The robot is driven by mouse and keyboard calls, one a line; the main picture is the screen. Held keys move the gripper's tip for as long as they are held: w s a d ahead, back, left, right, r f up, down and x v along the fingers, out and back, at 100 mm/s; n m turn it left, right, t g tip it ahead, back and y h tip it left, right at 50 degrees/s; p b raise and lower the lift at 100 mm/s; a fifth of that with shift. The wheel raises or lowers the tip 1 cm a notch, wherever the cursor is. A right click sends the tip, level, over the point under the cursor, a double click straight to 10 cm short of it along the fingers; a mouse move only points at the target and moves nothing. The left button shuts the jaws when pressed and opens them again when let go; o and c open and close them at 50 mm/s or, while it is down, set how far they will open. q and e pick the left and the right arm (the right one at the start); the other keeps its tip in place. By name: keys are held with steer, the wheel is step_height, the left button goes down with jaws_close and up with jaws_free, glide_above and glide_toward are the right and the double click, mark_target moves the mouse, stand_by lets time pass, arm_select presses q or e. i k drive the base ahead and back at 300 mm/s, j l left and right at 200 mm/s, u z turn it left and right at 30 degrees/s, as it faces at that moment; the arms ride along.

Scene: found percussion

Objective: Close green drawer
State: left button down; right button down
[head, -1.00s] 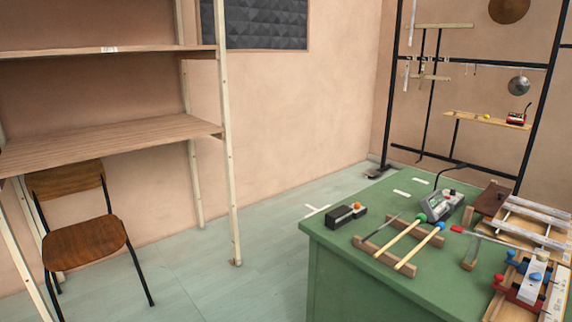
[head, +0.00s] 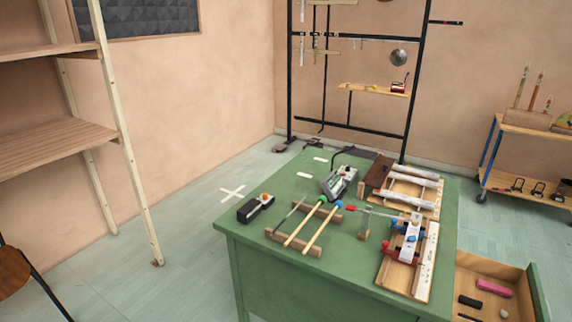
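The green drawer (head: 538,297) stands pulled open at the lower right in the head view. Its inside is light wood, and its green front panel is at the right. It holds a pink block (head: 493,288) and several small dark items. The drawer is to the right of the green desk (head: 290,284), and its lower part is cut off by the picture's bottom edge. Neither of my grippers shows in the head view.
On the desk top lie mallets on a wooden rack (head: 305,228), a black box (head: 255,208), a grey device (head: 339,183) and wooden frames with clamps (head: 408,258). A wheeled wooden cart (head: 520,184) stands at the right. Wooden shelving (head: 60,145) is at the left.

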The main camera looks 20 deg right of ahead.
mark_target(527, 303)
steer(key=i+l+z, duration=0.2)
steer(key=l, duration=0.15)
steer(key=l+z, duration=0.25)
steer(key=l, duration=0.15)
steer(key=i+l+z, duration=0.2)
steer(key=k+l+z, duration=0.25)
steer(key=l, duration=0.85)
steer(key=l+z, duration=0.25)
steer(key=l, duration=0.8)
steer(key=i, duration=0.05)
